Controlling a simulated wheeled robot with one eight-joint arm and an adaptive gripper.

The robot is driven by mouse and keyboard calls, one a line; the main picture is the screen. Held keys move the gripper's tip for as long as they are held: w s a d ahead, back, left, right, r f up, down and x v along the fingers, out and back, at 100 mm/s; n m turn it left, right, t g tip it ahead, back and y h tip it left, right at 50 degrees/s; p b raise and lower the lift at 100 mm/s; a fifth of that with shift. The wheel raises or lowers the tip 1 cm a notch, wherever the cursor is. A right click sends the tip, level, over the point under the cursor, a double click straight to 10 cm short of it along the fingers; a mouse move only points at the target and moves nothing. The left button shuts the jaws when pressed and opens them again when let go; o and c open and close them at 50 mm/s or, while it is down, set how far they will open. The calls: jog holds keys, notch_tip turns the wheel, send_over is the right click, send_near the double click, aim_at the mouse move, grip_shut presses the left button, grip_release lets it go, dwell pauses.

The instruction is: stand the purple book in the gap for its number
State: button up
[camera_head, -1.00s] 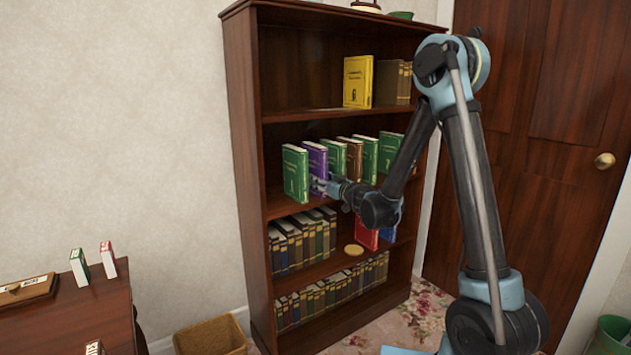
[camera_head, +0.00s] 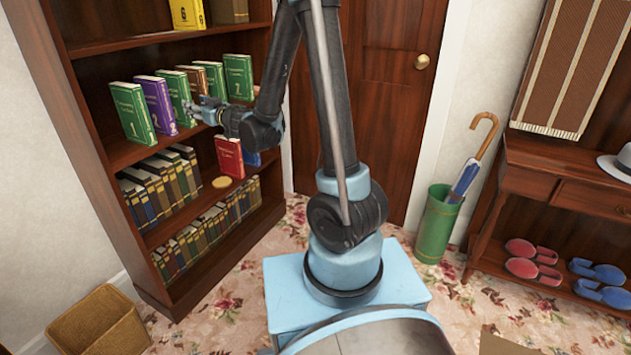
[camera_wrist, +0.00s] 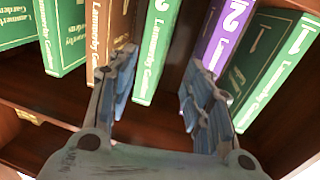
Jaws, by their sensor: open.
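The purple book (camera_head: 158,102), marked 2, stands upright on the shelf with the green and brown books. It is between the green book marked 1 (camera_head: 133,112) and another green book (camera_head: 178,96). In the wrist view the purple book (camera_wrist: 228,32) is partly hidden behind my right-hand finger. My gripper (camera_head: 200,110) is open and empty, just in front of the row and to the right of the purple book. In the wrist view my gripper (camera_wrist: 158,85) has its fingers spread, with a green book (camera_wrist: 155,50) showing between them.
A brown book (camera_head: 212,78) and a green book (camera_head: 239,78) stand further right. On the shelf below are a red book (camera_head: 229,157), a round gold disc (camera_head: 222,182) and a row of dark books. A wicker basket (camera_head: 100,322) and a green umbrella stand (camera_head: 436,225) are on the floor.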

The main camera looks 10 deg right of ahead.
jog(key=d+r+m+t+h, duration=0.25)
jog(key=d+m+h, duration=0.6)
jog(key=d, duration=1.45)
jog(key=s+d+f+g+h, duration=0.2)
jog(key=s+d+g+h, duration=0.1)
jog(key=s+d, duration=0.3)
jog(key=s+d+f+g+h, duration=0.3)
jog(key=s+d, duration=0.1)
jog(key=d, duration=0.3)
jog(key=s+f+g+y, duration=0.1)
jog(key=s+f+g, duration=0.3)
jog(key=s, duration=0.9)
jog(key=s+f+g+y, duration=0.2)
jog(key=s+f+g, duration=0.2)
jog(key=s, duration=1)
notch_tip(320, 180, down, 4)
jog(key=shift+d+r+n, duration=0.2)
jog(key=shift+d+n, duration=0.1)
jog(key=shift+n, duration=0.15)
jog(key=shift+w+g, duration=0.15)
jog(key=shift+g, duration=0.1)
jog(key=shift+w+f, duration=0.2)
jog(key=shift+w, duration=0.15)
